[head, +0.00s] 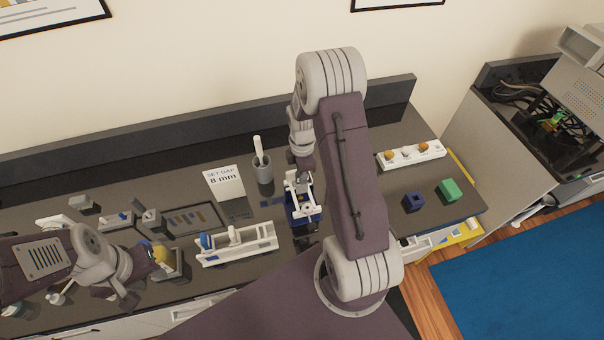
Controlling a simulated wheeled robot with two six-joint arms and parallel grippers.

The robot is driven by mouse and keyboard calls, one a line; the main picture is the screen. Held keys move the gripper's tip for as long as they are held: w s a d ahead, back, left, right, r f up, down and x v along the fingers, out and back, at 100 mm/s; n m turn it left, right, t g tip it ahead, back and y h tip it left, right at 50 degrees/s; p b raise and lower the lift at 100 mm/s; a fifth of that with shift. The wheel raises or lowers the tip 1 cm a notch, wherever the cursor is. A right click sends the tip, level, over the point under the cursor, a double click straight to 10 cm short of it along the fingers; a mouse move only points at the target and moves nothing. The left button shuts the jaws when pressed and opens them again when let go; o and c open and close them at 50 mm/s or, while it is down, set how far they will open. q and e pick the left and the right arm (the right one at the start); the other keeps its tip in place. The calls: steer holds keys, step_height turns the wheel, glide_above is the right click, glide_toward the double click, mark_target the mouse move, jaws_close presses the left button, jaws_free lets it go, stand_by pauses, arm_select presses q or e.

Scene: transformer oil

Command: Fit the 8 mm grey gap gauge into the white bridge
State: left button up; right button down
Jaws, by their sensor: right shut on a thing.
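A long white bracket with upright ends (237,246) lies on the dark bench, with a blue knob and a white post on it; it may be the white bridge. My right gripper (301,199) points down over a dark blue block-like holder (305,220), right of the bracket. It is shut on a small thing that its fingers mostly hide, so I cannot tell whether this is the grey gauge. My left gripper (128,296) is at the lower left, near the bench front; its jaws are unclear. No grey gap gauge can be made out for certain.
A card reading "SET GAP 8 mm" (225,183) and a grey cup (263,169) stand behind. A dark tray (213,209) and small grey fixtures are at left.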

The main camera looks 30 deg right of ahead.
mark_target(302, 187)
steer(key=shift+f+b, duration=2.8)
steer(key=shift+f, duration=1)
steer(key=c, duration=1.3)
jaws_free()
step_height(302, 187, up, 8)
steer(key=shift+r+b, duration=0.25)
steer(key=shift+b, duration=0.95)
steer(key=shift+r, duration=0.35)
